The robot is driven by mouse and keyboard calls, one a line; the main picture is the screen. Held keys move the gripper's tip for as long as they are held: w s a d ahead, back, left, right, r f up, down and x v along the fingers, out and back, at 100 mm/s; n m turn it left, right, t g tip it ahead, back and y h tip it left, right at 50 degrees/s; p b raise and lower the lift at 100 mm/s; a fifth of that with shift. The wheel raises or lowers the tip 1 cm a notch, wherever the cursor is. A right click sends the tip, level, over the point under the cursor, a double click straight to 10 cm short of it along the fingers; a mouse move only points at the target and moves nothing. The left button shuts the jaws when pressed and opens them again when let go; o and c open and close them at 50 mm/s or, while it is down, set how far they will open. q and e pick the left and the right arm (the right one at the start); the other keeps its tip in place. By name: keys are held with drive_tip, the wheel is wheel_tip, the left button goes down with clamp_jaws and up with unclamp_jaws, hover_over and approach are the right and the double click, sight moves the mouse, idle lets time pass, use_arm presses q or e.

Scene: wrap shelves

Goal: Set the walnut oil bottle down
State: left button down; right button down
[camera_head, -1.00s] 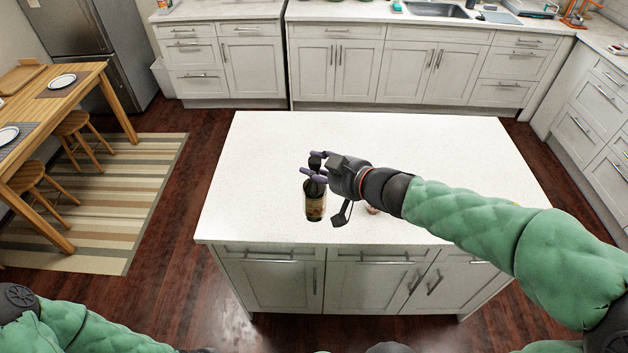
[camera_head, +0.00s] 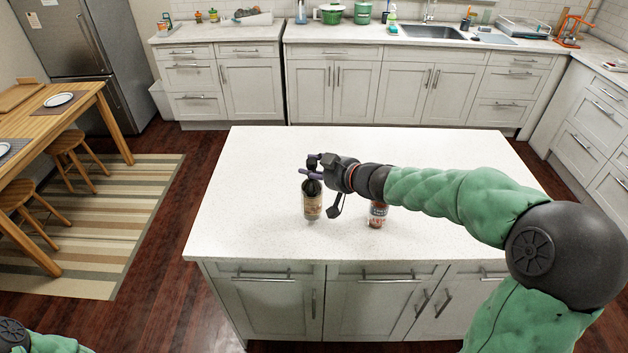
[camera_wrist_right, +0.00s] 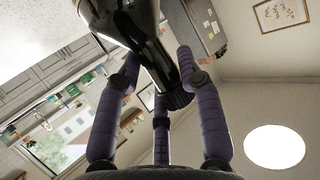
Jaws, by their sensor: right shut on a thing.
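The walnut oil bottle (camera_head: 312,206) is dark with a pale label and stands upright at the near part of the white island counter (camera_head: 260,170). My right gripper (camera_head: 312,170) is shut on its neck from above and the right side. I cannot tell whether its base touches the counter. In the right wrist view the dark glossy bottle (camera_wrist_right: 135,25) runs between the purple fingers of the right gripper (camera_wrist_right: 165,85), its cap toward the palm. My left gripper is out of view; only a bit of the left arm shows at lower left.
A small jar with a reddish label (camera_head: 377,214) stands on the island right of the bottle, partly under my right forearm. The island's left and far parts are clear. A wooden table (camera_head: 60,115) with stools is at left; a sink counter (camera_head: 340,32) runs along the back.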

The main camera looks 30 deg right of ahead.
drive_tip(key=shift+f+b, duration=0.7)
drive_tip(key=shift+f, duration=0.95)
drive_tip(key=c, duration=0.8)
unclamp_jaws()
drive_tip(key=shift+s, duration=0.1)
drive_tip(key=shift+f, duration=0.1)
drive_tip(key=shift+s+r, duration=0.1)
drive_tip(key=shift+r, duration=0.25)
drive_tip(key=p+v, duration=0.5)
drive_tip(key=v, duration=0.6)
drive_tip(key=shift+s, duration=0.3)
drive_tip(key=shift+d+r, duration=0.1)
